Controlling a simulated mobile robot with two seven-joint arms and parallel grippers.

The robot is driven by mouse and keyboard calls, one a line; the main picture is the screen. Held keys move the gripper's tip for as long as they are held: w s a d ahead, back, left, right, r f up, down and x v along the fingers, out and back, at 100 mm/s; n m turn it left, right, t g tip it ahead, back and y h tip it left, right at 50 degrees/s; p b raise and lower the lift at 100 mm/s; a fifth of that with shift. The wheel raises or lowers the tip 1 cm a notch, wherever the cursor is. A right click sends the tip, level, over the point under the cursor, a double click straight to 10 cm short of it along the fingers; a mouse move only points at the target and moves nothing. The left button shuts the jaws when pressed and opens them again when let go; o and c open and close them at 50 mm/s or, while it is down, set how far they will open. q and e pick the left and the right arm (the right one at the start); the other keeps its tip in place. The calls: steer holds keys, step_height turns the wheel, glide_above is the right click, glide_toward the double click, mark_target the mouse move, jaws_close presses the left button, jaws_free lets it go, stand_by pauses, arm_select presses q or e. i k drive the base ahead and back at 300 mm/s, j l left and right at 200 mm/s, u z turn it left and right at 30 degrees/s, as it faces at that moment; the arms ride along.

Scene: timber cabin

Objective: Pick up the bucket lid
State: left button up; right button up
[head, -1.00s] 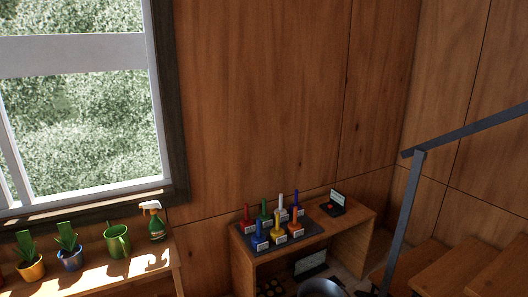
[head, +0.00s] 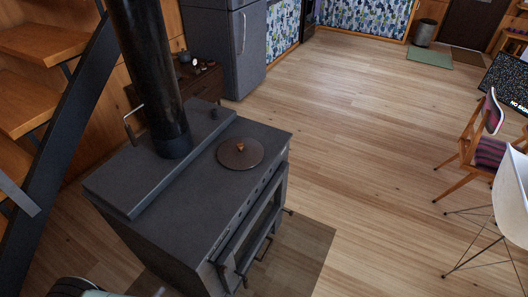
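A round, dark, flat lid (head: 232,160) with a small brown knob lies on the top of the black stove (head: 190,210), right of the stove pipe. I cannot tell for sure whether it is the bucket lid. No bucket is clearly seen in the current view. Neither of my grippers can be made out; a partly cut-off rounded shape at the bottom left edge is unclear.
The black stove pipe (head: 148,80) rises from the stove. Stairs (head: 38,90) stand at left, a grey fridge (head: 228,45) behind. A chair (head: 485,150) and white seat (head: 510,195) are at right. Wooden floor (head: 360,130) between is clear. A bin (head: 424,33) stands far back.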

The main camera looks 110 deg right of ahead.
mark_target(239, 153)
steer(key=z, duration=3.6)
steer(key=l+u, duration=0.1)
steer(key=u, duration=3.35)
steer(key=z, duration=3.05)
